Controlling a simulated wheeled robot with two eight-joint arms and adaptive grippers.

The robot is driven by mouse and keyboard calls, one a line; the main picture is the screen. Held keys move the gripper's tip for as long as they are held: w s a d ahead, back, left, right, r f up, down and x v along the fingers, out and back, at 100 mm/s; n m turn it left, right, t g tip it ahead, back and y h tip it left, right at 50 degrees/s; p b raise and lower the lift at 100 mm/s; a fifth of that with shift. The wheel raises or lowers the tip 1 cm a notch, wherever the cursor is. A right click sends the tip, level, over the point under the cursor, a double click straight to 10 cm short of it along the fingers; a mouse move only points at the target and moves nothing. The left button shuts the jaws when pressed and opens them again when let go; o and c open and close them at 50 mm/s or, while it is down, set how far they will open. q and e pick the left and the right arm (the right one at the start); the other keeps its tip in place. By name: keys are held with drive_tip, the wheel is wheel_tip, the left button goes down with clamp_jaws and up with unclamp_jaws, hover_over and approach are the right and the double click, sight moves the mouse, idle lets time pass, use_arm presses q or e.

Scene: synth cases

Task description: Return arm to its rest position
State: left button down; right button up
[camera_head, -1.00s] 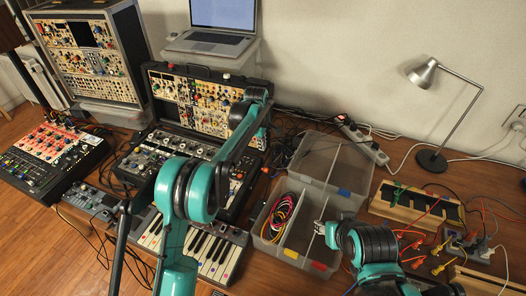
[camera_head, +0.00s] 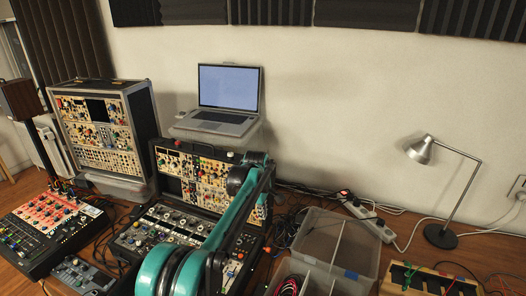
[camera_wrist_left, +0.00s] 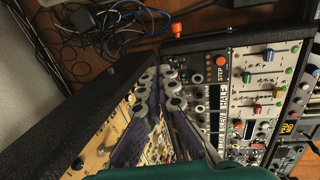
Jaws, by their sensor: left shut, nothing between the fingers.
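My left arm (camera_head: 232,225) is teal and black. It rises from the bottom of the head view and bends in front of the open synth case (camera_head: 205,172). Its fingers are hard to make out there. In the left wrist view my left gripper (camera_wrist_left: 160,78) has its two grey, ridged fingers together with nothing between them. They hang over the angle between the case's panel (camera_wrist_left: 108,140) and the flat synth with knobs and sliders (camera_wrist_left: 255,90). I cannot tell how far above these they are. My right gripper is not in view.
A laptop (camera_head: 225,98) stands on a clear stand behind the case. A tall modular rack (camera_head: 105,130) and a red-topped mixer (camera_head: 48,230) are at left. A divided plastic bin (camera_head: 335,245), a desk lamp (camera_head: 440,190) and a power strip (camera_head: 370,220) are at right. Loose cables (camera_wrist_left: 100,25) lie behind.

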use_arm(q)
drive_tip(key=s+a+r+m+t, duration=0.1)
drive_tip(key=s+a+r+m, duration=0.4)
drive_tip(key=s, duration=0.4)
drive_tip(key=s+a+r+m+t, duration=0.2)
drive_tip(key=s+a+r, duration=0.4)
drive_tip(key=s, duration=0.4)
drive_tip(key=s+a+f+m+t, duration=0.1)
drive_tip(key=s+a+f+m, duration=0.2)
drive_tip(key=s, duration=0.6)
drive_tip(key=s+a+f+m+t, duration=0.1)
drive_tip(key=s+a+f+m, duration=0.2)
drive_tip(key=s+f, duration=0.3)
drive_tip(key=s, duration=0.3)
drive_tip(key=shift+s+a+y, duration=0.15)
drive_tip(key=shift+a+y, duration=0.2)
drive_tip(key=shift+y, duration=0.05)
